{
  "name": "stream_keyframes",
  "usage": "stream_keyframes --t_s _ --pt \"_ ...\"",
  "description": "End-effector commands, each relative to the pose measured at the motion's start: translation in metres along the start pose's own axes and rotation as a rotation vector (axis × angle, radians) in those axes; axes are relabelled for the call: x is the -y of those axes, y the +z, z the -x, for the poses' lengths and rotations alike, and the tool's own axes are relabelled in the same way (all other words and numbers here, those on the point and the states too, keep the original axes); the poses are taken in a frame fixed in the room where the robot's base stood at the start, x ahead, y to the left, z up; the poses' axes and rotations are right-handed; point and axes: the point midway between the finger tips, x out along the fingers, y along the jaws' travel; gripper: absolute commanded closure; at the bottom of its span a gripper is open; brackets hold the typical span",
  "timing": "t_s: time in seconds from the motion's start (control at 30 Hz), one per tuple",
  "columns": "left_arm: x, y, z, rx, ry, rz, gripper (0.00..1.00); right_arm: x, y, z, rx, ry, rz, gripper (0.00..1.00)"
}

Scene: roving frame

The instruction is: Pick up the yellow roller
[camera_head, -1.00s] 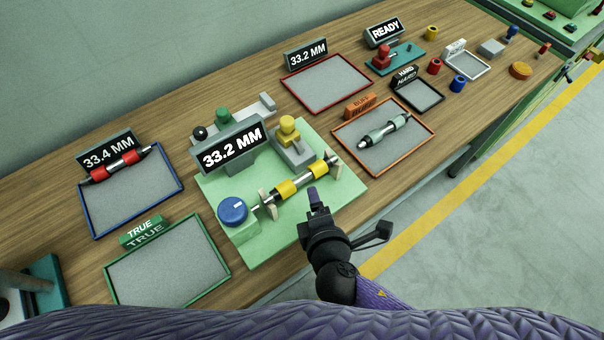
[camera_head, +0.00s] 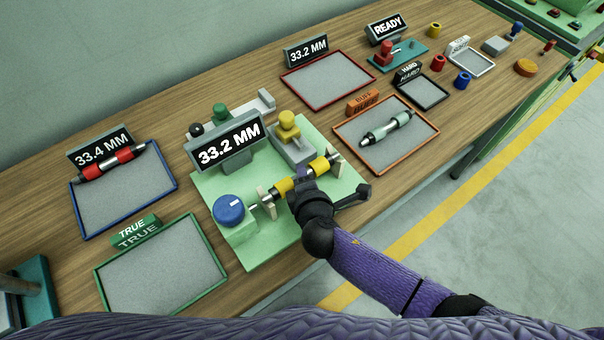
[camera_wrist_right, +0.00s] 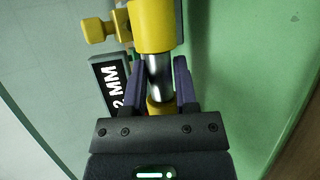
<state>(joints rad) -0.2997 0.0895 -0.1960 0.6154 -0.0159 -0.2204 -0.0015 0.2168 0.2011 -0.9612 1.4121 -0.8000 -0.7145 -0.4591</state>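The yellow roller (camera_head: 319,165) lies across the supports of the light green gauge stand (camera_head: 257,252), with yellow bands and a bare silver middle. Its yellow end (camera_wrist_right: 152,28) and silver shaft show in the right wrist view. My right gripper (camera_head: 304,176) is at the roller's middle. In the wrist view, the two purple fingers of this gripper (camera_wrist_right: 158,72) stand on either side of the silver shaft, apart from each other, with narrow gaps beside it. They look open, not closed on it. In the head view the gripper hides part of the roller. My left gripper is not in view.
The stand carries a blue knob (camera_head: 229,208), a yellow-knobbed block (camera_head: 290,150) and a 33.2 MM display (camera_head: 229,143). An orange-framed tray (camera_head: 429,141) with a grey-green roller (camera_head: 386,128) lies to the right. A blue-framed tray (camera_head: 174,181) holds a red roller (camera_head: 122,157).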

Motion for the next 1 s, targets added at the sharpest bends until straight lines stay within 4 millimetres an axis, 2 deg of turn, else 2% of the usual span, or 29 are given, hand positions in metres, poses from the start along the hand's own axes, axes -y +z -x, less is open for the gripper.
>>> stream_keyframes --t_s 0.03,0.13,0.17,0.57,0.67,0.8,0.9,1.0 --pt "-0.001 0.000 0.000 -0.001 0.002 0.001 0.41 0.000 0.000 0.000 0.000 0.000 0.000 0.77" --pt "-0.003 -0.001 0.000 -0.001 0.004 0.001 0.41 0.000 0.000 0.000 0.000 -0.001 0.000 0.98" --pt "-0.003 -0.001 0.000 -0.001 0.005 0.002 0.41 0.000 0.000 0.000 0.000 -0.001 0.000 1.00" --pt "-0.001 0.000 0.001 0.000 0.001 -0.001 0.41 0.000 0.000 0.001 0.000 -0.001 0.000 1.00" --pt "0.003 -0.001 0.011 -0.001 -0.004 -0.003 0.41 -0.014 0.003 0.008 0.002 0.002 0.000 1.00" --pt "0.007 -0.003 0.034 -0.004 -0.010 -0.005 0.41 -0.051 0.011 0.026 0.001 0.005 -0.002 1.00" --pt "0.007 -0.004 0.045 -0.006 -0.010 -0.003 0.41 -0.072 0.015 0.037 0.000 0.005 -0.002 1.00" --pt "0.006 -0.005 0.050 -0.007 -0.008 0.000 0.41 -0.084 0.018 0.044 0.001 0.004 0.000 1.00"
